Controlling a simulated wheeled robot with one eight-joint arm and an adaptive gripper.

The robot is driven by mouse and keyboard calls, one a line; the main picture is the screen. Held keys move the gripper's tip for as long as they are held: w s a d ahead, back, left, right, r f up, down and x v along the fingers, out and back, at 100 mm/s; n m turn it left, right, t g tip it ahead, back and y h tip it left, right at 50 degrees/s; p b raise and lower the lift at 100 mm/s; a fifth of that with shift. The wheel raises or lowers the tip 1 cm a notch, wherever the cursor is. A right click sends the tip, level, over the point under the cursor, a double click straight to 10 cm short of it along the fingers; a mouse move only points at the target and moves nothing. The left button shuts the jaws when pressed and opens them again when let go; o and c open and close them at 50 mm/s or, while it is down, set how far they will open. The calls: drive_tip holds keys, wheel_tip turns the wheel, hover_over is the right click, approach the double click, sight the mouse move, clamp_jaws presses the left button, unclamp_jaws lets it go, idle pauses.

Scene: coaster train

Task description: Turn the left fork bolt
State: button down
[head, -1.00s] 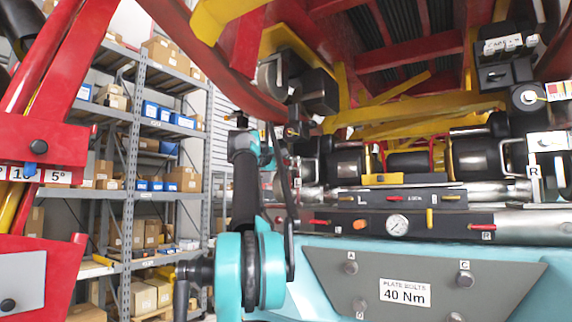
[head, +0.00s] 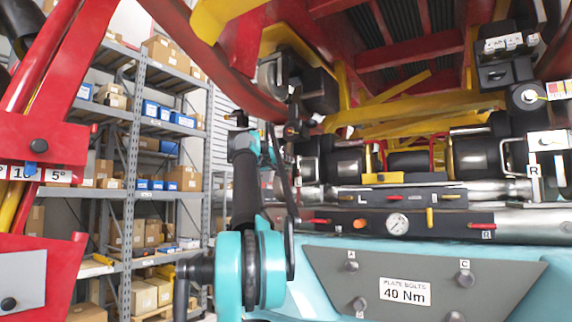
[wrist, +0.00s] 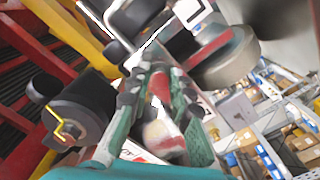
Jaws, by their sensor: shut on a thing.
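My gripper (head: 292,128) is up at the left fork assembly (head: 319,91), a dark block beside a grey wheel, in the head view. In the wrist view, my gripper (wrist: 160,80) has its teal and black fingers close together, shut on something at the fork. The left fork bolt itself is hidden between the fingertips and cannot be made out clearly. A blurred red and white patch shows between the fingers. The grey wheel (wrist: 226,62) is just to the right of the fingertips in the wrist view.
Red and yellow beams (head: 425,107) and black cylinders surround the fork. A bar with a gauge (head: 397,224) and coloured levers lies below, above a grey plate labelled 40 Nm (head: 405,292). The right fork unit (head: 528,97) is at right. Shelves with boxes (head: 140,180) stand behind at left.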

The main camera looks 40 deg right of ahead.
drive_tip(key=shift+m, duration=0.7)
drive_tip(key=c, duration=1.4)
unclamp_jaws()
drive_tip(key=shift+o, duration=0.2)
drive_tip(key=v, duration=1.2)
